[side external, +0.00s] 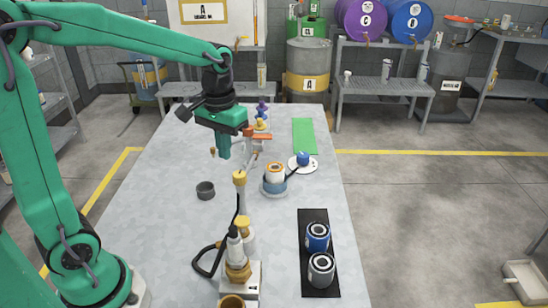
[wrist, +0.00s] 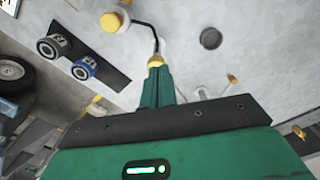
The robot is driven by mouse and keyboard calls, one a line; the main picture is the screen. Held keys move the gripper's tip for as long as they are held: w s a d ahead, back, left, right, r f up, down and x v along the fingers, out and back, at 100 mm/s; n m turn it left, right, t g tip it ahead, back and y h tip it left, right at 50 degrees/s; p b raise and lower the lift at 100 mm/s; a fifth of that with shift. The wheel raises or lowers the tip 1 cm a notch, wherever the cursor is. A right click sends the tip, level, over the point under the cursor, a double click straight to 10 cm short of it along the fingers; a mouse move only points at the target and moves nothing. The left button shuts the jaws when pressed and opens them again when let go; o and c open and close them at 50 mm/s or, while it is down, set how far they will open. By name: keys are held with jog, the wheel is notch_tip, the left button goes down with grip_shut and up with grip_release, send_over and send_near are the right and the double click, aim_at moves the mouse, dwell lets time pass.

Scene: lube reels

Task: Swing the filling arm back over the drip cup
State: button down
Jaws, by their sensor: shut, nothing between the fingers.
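The filling arm is a thin black tube rising from the yellow-topped pump (side external: 243,225); its outer end is a pale post with a yellow cap (side external: 240,178). In the wrist view the tube (wrist: 146,24) runs from a yellow knob (wrist: 110,22) to a yellow cap beside my fingertips. The drip cup, apparently the small dark grey cup (side external: 205,190), stands left of that end; it also shows in the wrist view (wrist: 210,38). My gripper (side external: 223,155) is shut and empty, above and slightly left of the yellow cap. Whether my fingers (wrist: 157,62) touch it I cannot tell.
A black mat (side external: 305,216) with two cans stands at the right front. A jar with an orange lid (side external: 275,168) and a white disc (side external: 302,168) stand right of the filling end. A green mat (side external: 304,135) lies behind. The table's left side is mostly clear.

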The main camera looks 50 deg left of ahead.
notch_tip(320, 180, down, 7)
dwell(0.8)
jog(key=shift+w, duration=0.25)
dwell(0.8)
jog(key=shift+d, duration=0.8)
jog(key=shift+w+d, duration=0.3)
jog(key=shift+d, duration=0.1)
dwell(0.6)
jog(key=shift+s+d, duration=0.25)
jog(key=shift+s, duration=0.1)
jog(key=shift+r, duration=0.1)
notch_tip(320, 180, up, 6)
send_over(235, 176)
jog(key=s+d, duration=0.2)
jog(key=shift+w+d, duration=0.15)
jog(key=shift+w, duration=0.1)
dwell(0.3)
